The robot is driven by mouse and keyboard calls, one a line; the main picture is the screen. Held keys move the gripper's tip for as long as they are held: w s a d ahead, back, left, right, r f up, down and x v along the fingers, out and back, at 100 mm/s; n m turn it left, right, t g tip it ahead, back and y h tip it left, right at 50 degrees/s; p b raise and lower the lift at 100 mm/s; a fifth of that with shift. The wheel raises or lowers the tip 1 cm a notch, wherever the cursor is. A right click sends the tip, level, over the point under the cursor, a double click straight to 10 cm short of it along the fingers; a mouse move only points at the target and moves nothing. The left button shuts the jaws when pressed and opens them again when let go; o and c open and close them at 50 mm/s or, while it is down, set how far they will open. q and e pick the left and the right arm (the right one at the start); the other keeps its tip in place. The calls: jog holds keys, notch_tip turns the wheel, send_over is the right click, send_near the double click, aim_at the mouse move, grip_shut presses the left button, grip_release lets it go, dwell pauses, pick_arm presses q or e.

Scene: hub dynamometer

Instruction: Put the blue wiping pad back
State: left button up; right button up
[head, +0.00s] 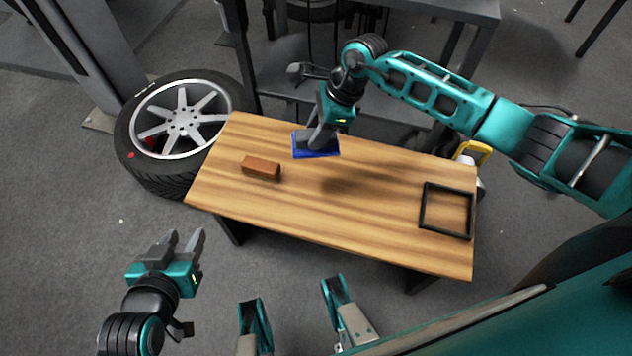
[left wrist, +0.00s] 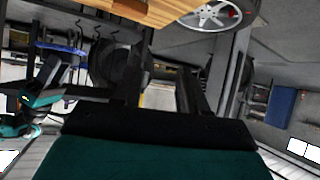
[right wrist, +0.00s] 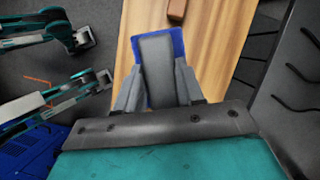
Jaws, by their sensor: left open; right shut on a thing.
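The blue wiping pad (head: 318,154) is at the far edge of the wooden table in the head view. My right gripper (head: 318,138) is shut on its grey handle from above. In the right wrist view the blue pad (right wrist: 179,45) shows behind the grey handle (right wrist: 158,70), which sits between the fingers. A dark shadow lies on the table right of the pad; I cannot tell exactly how high the pad is. A black square frame (head: 424,206) lies empty at the table's right end. My left gripper (head: 182,238) is open and empty, off the table at lower left.
A reddish-brown block (head: 261,167) lies on the left part of the wooden table (head: 330,225). A wheel with a tire (head: 160,178) lies beyond the table's left end. A yellow-handled item (head: 472,152) stands behind the right end. The table's middle is clear.

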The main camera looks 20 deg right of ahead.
notch_tip(320, 180, down, 19)
jog(key=b, duration=0.6)
jog(key=shift+r, duration=0.1)
jog(key=shift+f+b, duration=0.25)
jog(key=shift+b, duration=0.05)
jog(key=o, duration=0.9)
jog(key=shift+r, duration=0.1)
jog(key=shift+o, duration=0.2)
